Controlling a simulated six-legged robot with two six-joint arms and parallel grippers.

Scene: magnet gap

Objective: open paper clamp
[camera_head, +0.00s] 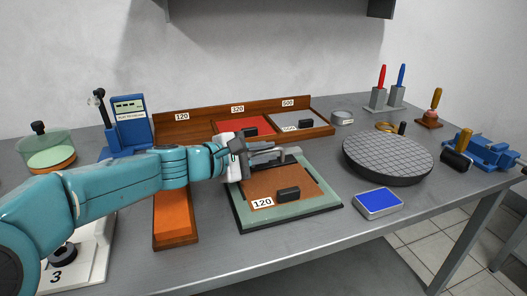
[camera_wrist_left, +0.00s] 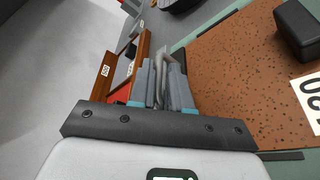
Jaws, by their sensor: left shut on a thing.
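A green board (camera_head: 318,211) lies on the table with a brown sheet of sandpaper (camera_head: 262,184) labelled 120 on it. A paper clamp (camera_head: 292,154) lies along the board's far edge, partly hidden by my left gripper. My left gripper (camera_head: 268,153) reaches over that edge from the left. In the left wrist view, its fingers (camera_wrist_left: 165,85) are shut on a grey metal lever (camera_wrist_left: 161,58) of the clamp. A small black block (camera_head: 288,194) sits on the sheet. I cannot tell whether the clamp's jaw is lifted off the sheet. My right gripper is out of view.
A wooden rack (camera_head: 205,126) with labelled compartments stands behind the board. A round gridded plate (camera_head: 387,155) and a blue-topped box (camera_head: 377,204) are to the right. An orange-faced wooden block (camera_head: 175,213) lies close left of the board, under my left arm.

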